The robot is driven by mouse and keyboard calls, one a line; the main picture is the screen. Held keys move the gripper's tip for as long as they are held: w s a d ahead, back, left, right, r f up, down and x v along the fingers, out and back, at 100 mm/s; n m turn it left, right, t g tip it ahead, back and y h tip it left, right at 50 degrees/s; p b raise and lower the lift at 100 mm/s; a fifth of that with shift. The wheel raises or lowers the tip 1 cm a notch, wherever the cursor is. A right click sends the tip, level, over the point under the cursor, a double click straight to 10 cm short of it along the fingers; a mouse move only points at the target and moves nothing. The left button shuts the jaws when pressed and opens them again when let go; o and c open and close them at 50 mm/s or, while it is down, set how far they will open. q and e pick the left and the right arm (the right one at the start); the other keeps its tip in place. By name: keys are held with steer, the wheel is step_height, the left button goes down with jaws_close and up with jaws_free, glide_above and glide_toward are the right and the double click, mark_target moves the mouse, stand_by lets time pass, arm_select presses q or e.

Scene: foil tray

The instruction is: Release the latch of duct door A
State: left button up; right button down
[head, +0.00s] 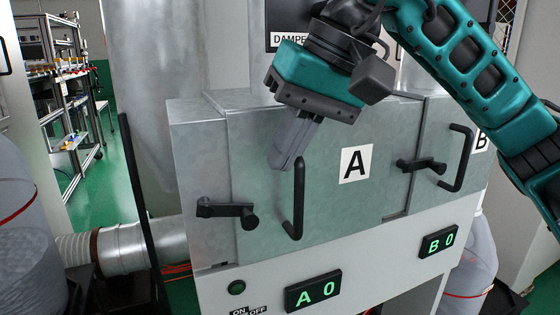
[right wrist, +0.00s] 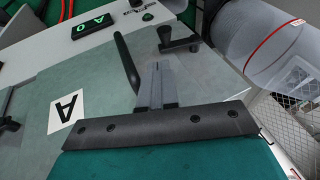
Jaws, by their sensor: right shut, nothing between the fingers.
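Duct door A (head: 260,150) is a grey metal panel with a white "A" label (head: 356,164). Its black bar handle (head: 298,200) stands upright near the middle. The black latch (head: 228,209) lies roughly level across the door's left edge, with a round knob at its right end. My right gripper (head: 284,165) is shut and empty, in front of the door, just above and left of the handle top. In the right wrist view the closed fingers (right wrist: 156,70) point between the handle (right wrist: 125,62) and the latch (right wrist: 176,40). My left gripper is not in view.
Door B's latch (head: 421,166) and handle (head: 460,158) are to the right. Below are the "A 0" display (head: 313,291), the "B 0" display (head: 439,241) and a green button (head: 237,288). A vertical black bar (head: 135,180) stands at the left, near the ribbed duct pipe (head: 120,247).

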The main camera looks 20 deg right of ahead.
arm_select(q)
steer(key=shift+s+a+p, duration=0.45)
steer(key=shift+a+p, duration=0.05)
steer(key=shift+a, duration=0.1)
arm_select(e)
steer(key=a+v, duration=0.1)
steer(key=v, duration=0.6)
steer(key=shift+s+d+r, duration=0.15)
steer(key=shift+s+r, duration=0.15)
steer(key=shift+r, duration=0.05)
steer(key=shift+r, duration=0.1)
